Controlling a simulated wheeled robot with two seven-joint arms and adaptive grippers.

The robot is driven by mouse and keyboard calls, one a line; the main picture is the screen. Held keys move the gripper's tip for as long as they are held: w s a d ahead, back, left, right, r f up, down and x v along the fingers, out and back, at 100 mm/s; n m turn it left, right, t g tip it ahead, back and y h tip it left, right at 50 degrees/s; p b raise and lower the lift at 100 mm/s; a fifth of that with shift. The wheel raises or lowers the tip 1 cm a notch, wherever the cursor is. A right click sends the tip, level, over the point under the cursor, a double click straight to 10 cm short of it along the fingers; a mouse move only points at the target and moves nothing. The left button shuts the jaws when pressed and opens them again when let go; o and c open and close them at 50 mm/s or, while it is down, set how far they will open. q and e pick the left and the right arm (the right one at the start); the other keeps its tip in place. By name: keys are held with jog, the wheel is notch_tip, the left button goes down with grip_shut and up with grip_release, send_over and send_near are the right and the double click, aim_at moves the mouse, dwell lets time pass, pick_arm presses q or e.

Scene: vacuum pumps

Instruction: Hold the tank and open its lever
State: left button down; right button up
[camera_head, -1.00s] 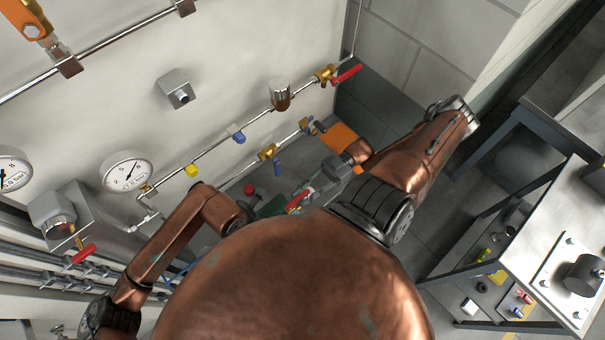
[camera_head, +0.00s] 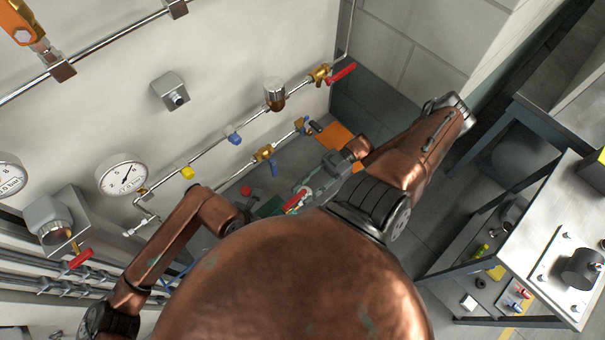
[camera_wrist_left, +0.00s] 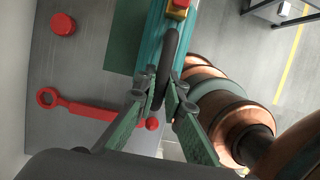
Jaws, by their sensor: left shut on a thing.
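In the left wrist view my left gripper (camera_wrist_left: 162,105) is shut on a dark curved handle (camera_wrist_left: 168,60) at the end of a teal body, which I take for the tank (camera_wrist_left: 152,40). A red lever with a ring end (camera_wrist_left: 85,107) lies left of the fingers; its other end passes behind them. In the head view my right gripper (camera_head: 316,184) is beside a red lever (camera_head: 295,202); I cannot tell whether they touch or how far its fingers are apart. My left gripper and most of the tank are hidden behind my body there.
A wall with pipes, a pressure gauge (camera_head: 121,174) and small coloured valves (camera_head: 233,134) stands close on the left. A red round knob (camera_wrist_left: 63,24) is on the grey surface. A metal table (camera_head: 535,232) stands at right, with open floor (camera_head: 432,225) between.

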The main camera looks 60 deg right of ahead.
pick_arm(q)
jog(key=shift+a+f, duration=0.1)
jog(key=shift+f, duration=0.1)
pick_arm(e)
jog(key=shift+d, duration=0.1)
jog(key=v, duration=0.6)
dwell(0.3)
pick_arm(q)
jog(key=c, duration=2)
grip_release()
jog(key=shift+r, duration=0.1)
jog(key=shift+o, duration=0.3)
jog(key=shift+r, duration=0.2)
